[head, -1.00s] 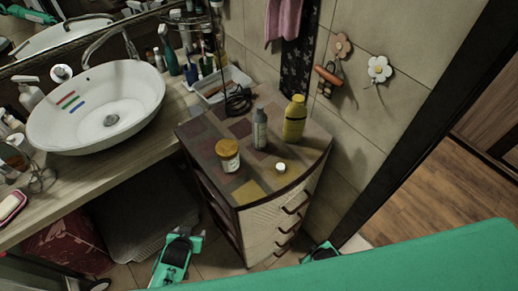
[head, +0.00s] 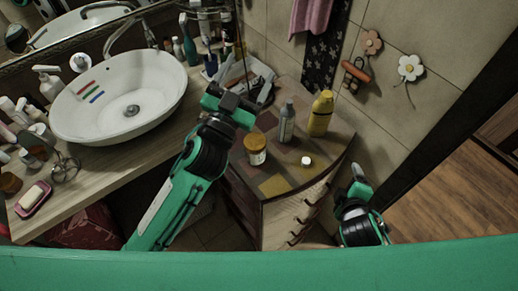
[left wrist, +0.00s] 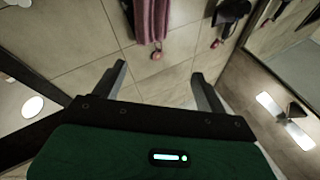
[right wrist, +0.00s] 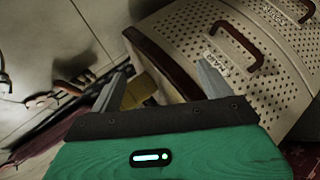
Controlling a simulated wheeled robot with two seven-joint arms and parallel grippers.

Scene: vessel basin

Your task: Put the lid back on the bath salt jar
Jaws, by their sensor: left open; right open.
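A small jar (head: 255,157) with an amber-orange top and pale label stands upright on the patchwork-topped cabinet (head: 276,187). A small white round piece (head: 306,161), perhaps the lid, lies on the cabinet to the jar's right; I cannot tell for sure. My left gripper (head: 243,82) is open and empty, up and left of the jar in the head view, over the counter-cabinet gap. Its open fingers also show in the left wrist view (left wrist: 160,75). My right gripper (head: 358,174) is open and empty beside the cabinet's right front; the right wrist view (right wrist: 160,80) shows its spread fingers.
A grey bottle (head: 287,122) and a yellow bottle (head: 320,115) stand behind the jar and white piece. The sink (head: 120,105) and a cluttered counter are at left. Drawer handles (right wrist: 240,42) jut from the cabinet front near my right gripper.

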